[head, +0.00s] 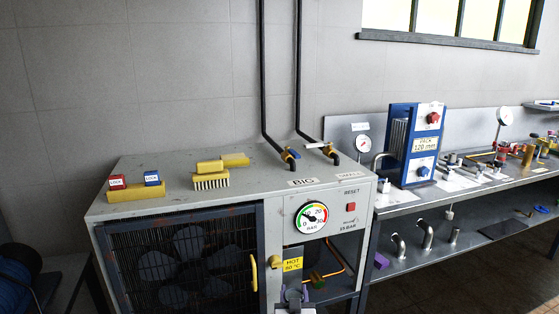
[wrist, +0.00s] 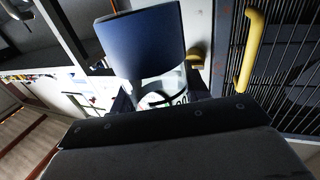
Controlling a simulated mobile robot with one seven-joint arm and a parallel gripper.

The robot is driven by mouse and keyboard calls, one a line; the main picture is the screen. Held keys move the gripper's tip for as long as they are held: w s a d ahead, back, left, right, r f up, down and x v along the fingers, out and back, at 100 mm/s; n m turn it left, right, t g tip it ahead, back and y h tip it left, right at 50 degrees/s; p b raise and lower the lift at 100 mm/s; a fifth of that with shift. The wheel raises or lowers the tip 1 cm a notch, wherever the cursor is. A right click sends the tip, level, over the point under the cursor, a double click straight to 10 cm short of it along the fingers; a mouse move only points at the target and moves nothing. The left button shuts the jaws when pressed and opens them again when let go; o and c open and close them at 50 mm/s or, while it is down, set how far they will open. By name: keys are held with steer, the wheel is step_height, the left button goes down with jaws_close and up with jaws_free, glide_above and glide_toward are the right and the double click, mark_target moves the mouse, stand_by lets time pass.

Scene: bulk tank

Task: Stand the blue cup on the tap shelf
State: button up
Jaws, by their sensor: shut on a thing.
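A dark blue tapered thing, which I take to be the blue cup (wrist: 145,42), fills the upper middle of the wrist view. My gripper (wrist: 150,104) is shut on it; the fingertips are hard to make out behind the dark housing in front. In the head view, a grey and white part at the bottom edge, below the yellow HOT sign (head: 292,265), may be my gripper. I cannot make out the cup there. The tap and its shelf are not clearly seen; the open bay (head: 330,266) under the pressure gauge (head: 311,217) is partly hidden.
The grey machine has a black grille (head: 180,262) with a yellow handle (head: 254,272), which also shows in the wrist view (wrist: 255,50). Lock blocks (head: 136,188) and a yellow brush (head: 212,180) lie on top. A bench (head: 470,205) with a blue plate pack (head: 408,145) stands right.

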steer(key=s+a+f, duration=0.4)
steer(key=s+f, duration=1.1)
steer(key=f, duration=0.2)
steer(key=shift+s+f, duration=0.15)
steer(key=shift+s, duration=0.25)
